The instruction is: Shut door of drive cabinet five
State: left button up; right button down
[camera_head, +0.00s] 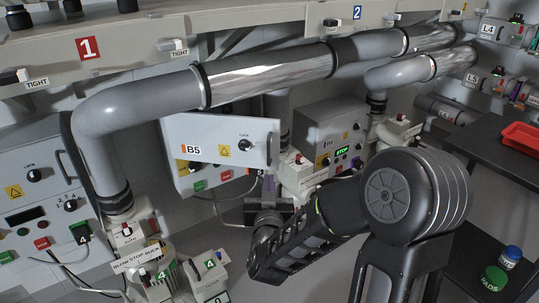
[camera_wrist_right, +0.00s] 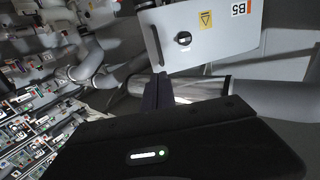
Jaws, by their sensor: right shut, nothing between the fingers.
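Drive cabinet five's door (camera_head: 220,140) is a pale grey panel with a B5 label, a yellow warning sign, a black lock knob and a bar handle (camera_head: 271,149) on its right. It appears to stand somewhat out from the cabinet body (camera_head: 187,178), whose lower part shows beneath it. My right gripper (camera_head: 268,184) is shut and empty, just below the door's handle side. In the right wrist view the door (camera_wrist_right: 215,35) appears upside down, with the shut fingers (camera_wrist_right: 157,90) close to its handle edge; whether they touch cannot be told. My left gripper is not in view.
Large grey pipes (camera_head: 110,110) run above and left of the cabinet. Another cabinet (camera_head: 330,140) with a green display stands to the right. Valve blocks (camera_head: 160,270) stand below left. A dark table (camera_head: 500,190) with a red tray (camera_head: 522,137) is at far right.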

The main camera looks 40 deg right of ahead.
aim_at(269, 148)
jog(key=shift+w, duration=0.15)
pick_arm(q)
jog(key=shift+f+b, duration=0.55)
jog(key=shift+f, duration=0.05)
pick_arm(e)
jog(key=x, duration=1.4)
